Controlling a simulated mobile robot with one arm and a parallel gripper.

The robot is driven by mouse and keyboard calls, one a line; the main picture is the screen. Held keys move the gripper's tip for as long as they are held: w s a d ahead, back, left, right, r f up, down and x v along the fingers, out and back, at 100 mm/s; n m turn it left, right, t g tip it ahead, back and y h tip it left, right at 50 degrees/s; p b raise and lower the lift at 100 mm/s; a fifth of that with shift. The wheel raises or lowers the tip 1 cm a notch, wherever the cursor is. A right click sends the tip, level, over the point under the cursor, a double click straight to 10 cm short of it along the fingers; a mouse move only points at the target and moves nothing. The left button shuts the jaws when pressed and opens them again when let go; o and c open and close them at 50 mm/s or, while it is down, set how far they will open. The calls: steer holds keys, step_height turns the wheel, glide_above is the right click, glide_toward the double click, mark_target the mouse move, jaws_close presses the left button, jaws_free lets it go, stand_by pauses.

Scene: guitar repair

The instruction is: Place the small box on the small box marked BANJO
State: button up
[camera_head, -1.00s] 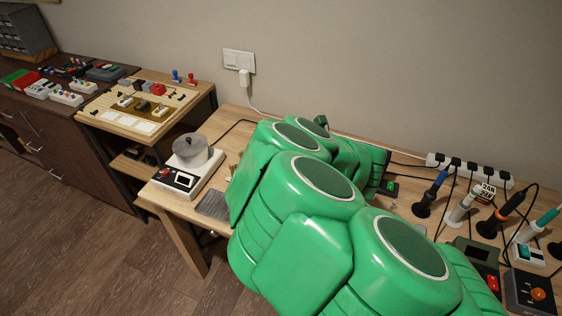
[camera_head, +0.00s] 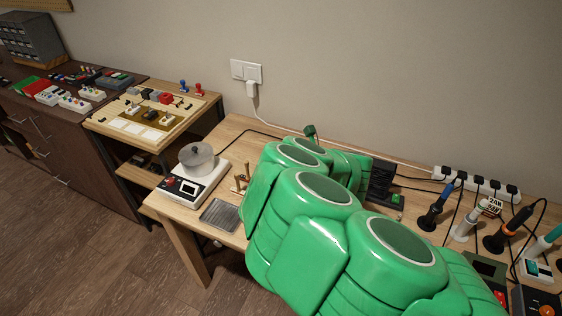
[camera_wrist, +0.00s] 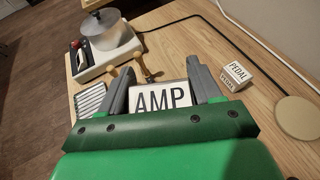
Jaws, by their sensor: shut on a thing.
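My gripper (camera_wrist: 160,72) is shut on a small white box marked AMP (camera_wrist: 161,97), whose labelled face shows between the two grey fingers in the wrist view. I see no label BANJO in either view. In the head view my green arm hides the gripper, the held box and the PEDAL box.
A white device with a round pot (camera_head: 197,160) stands on the table (camera_head: 172,208) at its left end. Soldering irons (camera_head: 436,206) and a power strip (camera_head: 476,183) crowd the right. A black cable (camera_wrist: 190,17) crosses behind.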

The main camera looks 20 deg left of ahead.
steer(key=w+a+f, duration=0.1)
steer(key=f, duration=0.1)
steer(key=w+a+f, duration=0.1)
steer(key=w+f, duration=0.1)
steer(key=w+a+f, duration=0.2)
steer(key=shift+w, duration=0.25)
steer(key=shift+w+a+f, duration=0.2)
steer(key=shift+w+f, duration=0.2)
steer(key=shift+f, duration=1.8)
steer(key=shift+f, duration=0.1)
steer(key=o, duration=1.1)
steer(key=shift+r, duration=0.2)
steer(key=shift+d+r, duration=0.15)
steer(key=shift+d, duration=0.1)
steer(key=v, duration=1.1)
steer(key=shift+s, duration=0.2)
